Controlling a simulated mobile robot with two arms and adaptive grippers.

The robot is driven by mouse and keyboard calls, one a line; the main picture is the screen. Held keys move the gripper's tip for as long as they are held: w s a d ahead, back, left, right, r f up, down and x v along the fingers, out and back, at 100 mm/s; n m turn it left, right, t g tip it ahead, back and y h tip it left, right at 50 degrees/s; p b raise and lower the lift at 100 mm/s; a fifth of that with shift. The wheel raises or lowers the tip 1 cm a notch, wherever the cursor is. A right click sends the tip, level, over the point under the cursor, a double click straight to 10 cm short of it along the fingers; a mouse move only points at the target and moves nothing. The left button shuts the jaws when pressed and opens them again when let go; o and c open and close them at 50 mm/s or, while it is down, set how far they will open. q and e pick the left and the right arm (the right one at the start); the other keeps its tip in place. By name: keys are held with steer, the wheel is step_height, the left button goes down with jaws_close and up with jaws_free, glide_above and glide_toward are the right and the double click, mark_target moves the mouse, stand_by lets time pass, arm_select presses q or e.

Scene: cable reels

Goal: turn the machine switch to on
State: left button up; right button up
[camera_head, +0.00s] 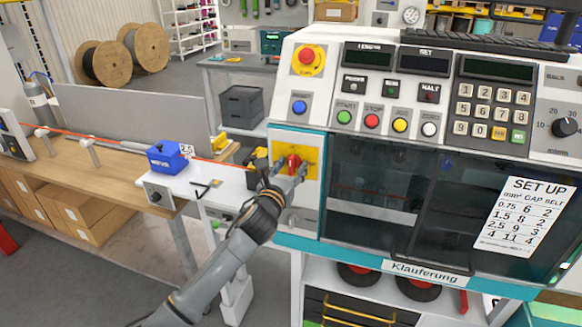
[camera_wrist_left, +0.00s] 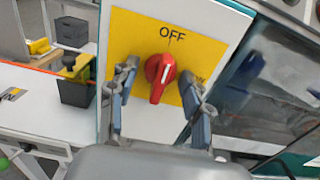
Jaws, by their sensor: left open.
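The machine switch is a red rotary knob (camera_wrist_left: 160,75) on a yellow plate (camera_wrist_left: 190,32) on the machine's white front. The plate reads "OFF" above the knob, and the knob's white mark points up, leaning slightly right. In the head view the red knob (camera_head: 293,163) shows at the machine's left side. My left gripper (camera_head: 284,172) is in front of the switch. In the left wrist view its open fingers (camera_wrist_left: 158,92) stand on either side of the knob, with gaps visible between them and it. My right gripper is not in view.
The machine's control panel (camera_head: 395,95) with buttons and a keypad is above and right of the switch. A dark window (camera_head: 375,190) lies to the right. A white table with a blue unit (camera_head: 167,158) and an orange cable is to the left.

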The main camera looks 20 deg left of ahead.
arm_select(q)
steer(key=shift+c, duration=0.2)
steer(key=c, duration=0.6)
steer(key=shift+r+m+p, duration=0.2)
steer(key=shift+m+p, duration=0.3)
steer(key=shift+c, duration=0.2)
steer(key=shift+m+p, duration=1.85)
steer(key=shift+m, duration=0.65)
steer(key=shift+m+p, duration=2.3)
steer(key=shift+m, duration=0.9)
steer(key=m, duration=0.4)
steer(key=shift+f+m, duration=0.1)
steer(key=shift+m, duration=0.3)
steer(key=o, duration=0.8)
steer(key=shift+f, duration=0.1)
steer(key=shift+o, duration=0.2)
